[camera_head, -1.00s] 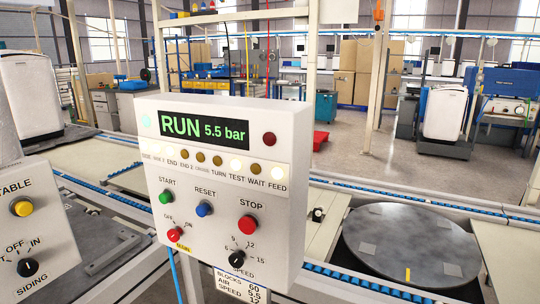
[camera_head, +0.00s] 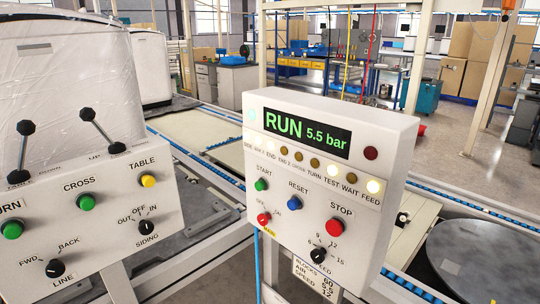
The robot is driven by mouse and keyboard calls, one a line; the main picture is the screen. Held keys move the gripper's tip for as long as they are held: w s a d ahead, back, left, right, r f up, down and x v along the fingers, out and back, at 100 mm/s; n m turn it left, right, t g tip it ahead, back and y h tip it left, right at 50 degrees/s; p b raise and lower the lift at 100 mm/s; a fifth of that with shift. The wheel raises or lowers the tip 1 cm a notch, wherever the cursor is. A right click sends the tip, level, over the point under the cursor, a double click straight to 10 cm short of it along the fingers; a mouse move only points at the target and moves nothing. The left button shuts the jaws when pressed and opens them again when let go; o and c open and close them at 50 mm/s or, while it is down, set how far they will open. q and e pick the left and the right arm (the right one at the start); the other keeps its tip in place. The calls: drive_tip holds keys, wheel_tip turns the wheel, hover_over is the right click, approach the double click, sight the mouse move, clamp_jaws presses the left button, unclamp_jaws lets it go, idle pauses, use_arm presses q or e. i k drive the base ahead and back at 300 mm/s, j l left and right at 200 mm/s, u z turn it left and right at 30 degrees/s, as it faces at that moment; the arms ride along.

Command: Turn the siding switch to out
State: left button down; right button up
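The siding switch (camera_head: 145,227) is a black knob at the lower right of the white panel (camera_head: 160,190) on the left. The labels OUT, OFF and IN run left to right above it, and SIDING is printed below it. The knob is small in the view, and I cannot tell which label it points to. Neither of my grippers is in view, and nothing touches the switch.
The same panel has a yellow TABLE button (camera_head: 148,180), a green CROSS button (camera_head: 85,202), a black LINE knob (camera_head: 55,268) and upright ball-topped levers (camera_head: 85,114). A white RUN console (camera_head: 330,195) stands to the right, across a gap. A wrapped load (camera_head: 65,90) is behind.

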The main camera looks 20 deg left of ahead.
sight(146, 227)
drive_tip(key=u, duration=1.8)
